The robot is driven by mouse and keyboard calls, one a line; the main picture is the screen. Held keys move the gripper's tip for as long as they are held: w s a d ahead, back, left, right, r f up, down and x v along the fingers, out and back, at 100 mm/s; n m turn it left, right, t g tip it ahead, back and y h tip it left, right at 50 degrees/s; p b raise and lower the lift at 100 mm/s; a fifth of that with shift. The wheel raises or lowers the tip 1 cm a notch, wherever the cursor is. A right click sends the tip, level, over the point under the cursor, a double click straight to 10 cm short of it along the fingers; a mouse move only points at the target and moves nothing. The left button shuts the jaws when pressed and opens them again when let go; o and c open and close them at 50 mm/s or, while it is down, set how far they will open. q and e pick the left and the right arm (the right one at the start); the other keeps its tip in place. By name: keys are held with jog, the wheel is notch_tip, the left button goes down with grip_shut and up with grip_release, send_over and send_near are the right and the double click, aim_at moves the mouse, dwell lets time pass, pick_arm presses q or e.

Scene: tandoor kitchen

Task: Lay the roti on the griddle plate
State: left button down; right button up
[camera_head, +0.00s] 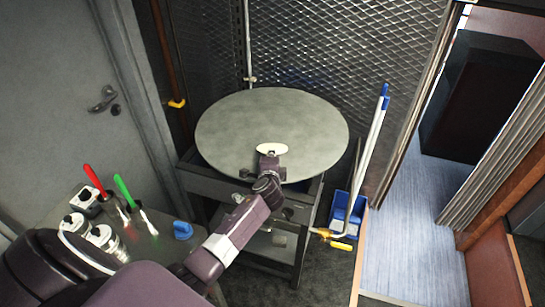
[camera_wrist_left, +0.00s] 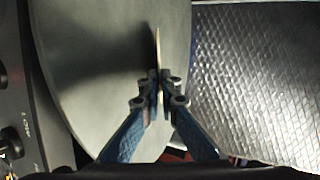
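The roti (camera_head: 272,149) is a small pale disc over the round grey griddle plate (camera_head: 310,120). My left gripper (camera_head: 270,155) is at the roti's near edge, above the near half of the plate. In the left wrist view the roti (camera_wrist_left: 158,48) shows edge-on as a thin tan strip, and the fingers of my left gripper (camera_wrist_left: 160,82) are closed on it. A dark shadow lies on the griddle plate (camera_wrist_left: 70,100) beside the roti there. I cannot tell whether the roti touches the plate. My right gripper is not in view.
The griddle stands on a dark frame against a metal mesh wall (camera_head: 330,40). A blue bin (camera_head: 347,215) with long handles stands at its right. A side table holds red- and green-handled tools (camera_head: 123,190) and a blue item (camera_head: 182,230). A grey door (camera_head: 60,100) is at left.

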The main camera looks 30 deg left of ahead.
pick_arm(q)
jog(key=shift+r, duration=0.1)
jog(key=c, duration=2.3)
grip_release()
jog(key=shift+s+d+r+p, duration=0.15)
jog(key=shift+s+p, duration=0.1)
jog(key=shift+p, duration=0.1)
jog(key=p+v, duration=0.3)
jog(key=v, duration=0.3)
jog(key=shift+p, duration=0.4)
jog(key=shift+s+d+r, duration=0.15)
jog(key=shift+s+d, duration=0.2)
jog(key=shift+s, duration=0.25)
